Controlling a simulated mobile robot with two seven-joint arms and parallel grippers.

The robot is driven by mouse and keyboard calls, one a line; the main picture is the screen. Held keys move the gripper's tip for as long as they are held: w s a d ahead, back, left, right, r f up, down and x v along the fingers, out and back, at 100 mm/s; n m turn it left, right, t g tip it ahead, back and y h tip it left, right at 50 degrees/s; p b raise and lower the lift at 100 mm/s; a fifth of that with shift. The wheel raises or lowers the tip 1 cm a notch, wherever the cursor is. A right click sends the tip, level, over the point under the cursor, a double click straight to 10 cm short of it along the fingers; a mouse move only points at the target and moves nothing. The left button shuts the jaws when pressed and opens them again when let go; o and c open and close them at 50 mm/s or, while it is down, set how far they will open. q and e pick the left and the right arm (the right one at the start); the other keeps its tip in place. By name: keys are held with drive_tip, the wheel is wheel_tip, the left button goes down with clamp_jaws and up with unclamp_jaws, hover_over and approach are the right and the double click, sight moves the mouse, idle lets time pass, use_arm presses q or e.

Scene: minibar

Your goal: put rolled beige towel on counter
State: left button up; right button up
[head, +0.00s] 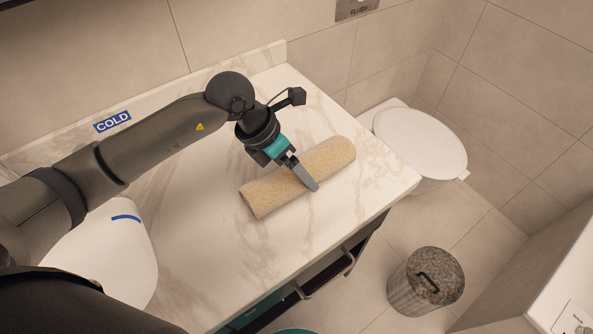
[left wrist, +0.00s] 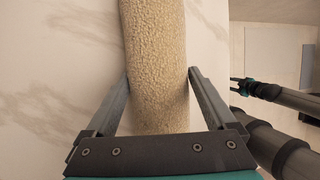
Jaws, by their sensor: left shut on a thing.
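The rolled beige towel (head: 262,193) lies across the white marble counter (head: 215,235), near its right end. My left gripper (head: 306,178) reaches over the towel from above and is shut on it around its middle. In the left wrist view the towel (left wrist: 155,60) runs between the two fingers (left wrist: 158,85), with a finger against each side. The towel looks to be at the counter surface; whether there is a small gap below it I cannot tell. My right gripper (left wrist: 240,87) shows small at the right of the left wrist view, its fingers too small to read.
A white basin (head: 110,255) is at the left of the counter, near a COLD label (head: 112,122). A toilet (head: 420,143) stands beyond the counter's right end. A lidded bin (head: 427,282) stands on the floor. The counter around the towel is clear.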

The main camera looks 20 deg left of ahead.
use_arm(q)
drive_tip(key=shift+f, duration=0.25)
drive_tip(key=o, duration=1.2)
drive_tip(key=shift+f, duration=0.1)
drive_tip(key=shift+o, duration=0.2)
drive_tip(key=shift+a+r, duration=0.15)
drive_tip(key=shift+r, duration=0.3)
drive_tip(key=p+v, duration=0.1)
drive_tip(key=v, duration=1)
